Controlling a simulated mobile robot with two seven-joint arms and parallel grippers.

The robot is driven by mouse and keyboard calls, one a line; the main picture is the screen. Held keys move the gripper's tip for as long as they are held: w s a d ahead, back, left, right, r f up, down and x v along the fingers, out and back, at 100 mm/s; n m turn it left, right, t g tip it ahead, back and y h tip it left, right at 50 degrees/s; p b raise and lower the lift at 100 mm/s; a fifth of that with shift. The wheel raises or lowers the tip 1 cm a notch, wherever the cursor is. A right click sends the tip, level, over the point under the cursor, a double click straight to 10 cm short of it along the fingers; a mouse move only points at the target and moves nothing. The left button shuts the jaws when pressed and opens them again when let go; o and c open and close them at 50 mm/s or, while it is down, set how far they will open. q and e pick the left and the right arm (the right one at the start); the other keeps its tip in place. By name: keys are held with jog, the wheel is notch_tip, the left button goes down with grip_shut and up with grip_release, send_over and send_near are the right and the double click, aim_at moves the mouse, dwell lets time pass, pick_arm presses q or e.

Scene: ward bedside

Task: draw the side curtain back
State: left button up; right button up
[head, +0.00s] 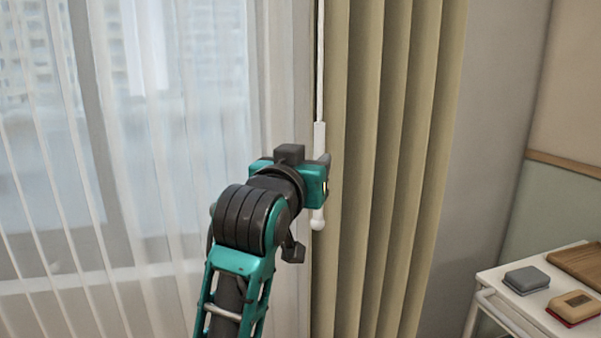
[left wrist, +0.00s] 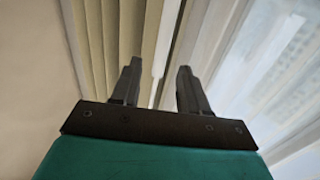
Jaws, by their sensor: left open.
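The side curtain (head: 390,120) is beige, hangs in vertical folds right of the window, and also shows in the left wrist view (left wrist: 105,40). A white pull wand (head: 320,70) with a thicker handle and a rounded end hangs along the curtain's left edge. My left gripper (head: 324,172) is at the wand's handle and hides part of it. In the left wrist view, its two fingers (left wrist: 158,88) stand apart, with the pale wand (left wrist: 164,50) showing between them. I cannot tell whether either finger touches the wand. My right gripper is not in view.
A sheer white curtain (head: 150,200) covers the window on the left. A white bedside cart (head: 500,285) stands at the lower right with a grey box (head: 526,280), a tan device (head: 574,305) and a brown tray (head: 580,262) on it. Bare grey wall (head: 480,150) lies between curtain and corner.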

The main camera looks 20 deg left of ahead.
pick_arm(q)
jog(key=s, duration=0.3)
jog(key=shift+s, duration=0.3)
notch_tip(320, 180, down, 27)
jog(key=s+m+g+h, duration=0.1)
jog(key=s+m+g, duration=0.1)
jog(key=g, duration=0.2)
jog(key=s+a+f+g+h, duration=0.1)
jog(key=s+a+f+g, duration=0.1)
jog(key=s+f, duration=1.6)
notch_tip(320, 180, down, 3)
jog(key=shift+a+f+m+g, duration=0.1)
jog(key=shift+a+m+g, duration=0.15)
jog(key=shift+g, duration=0.35)
jog(key=shift+w, duration=0.1)
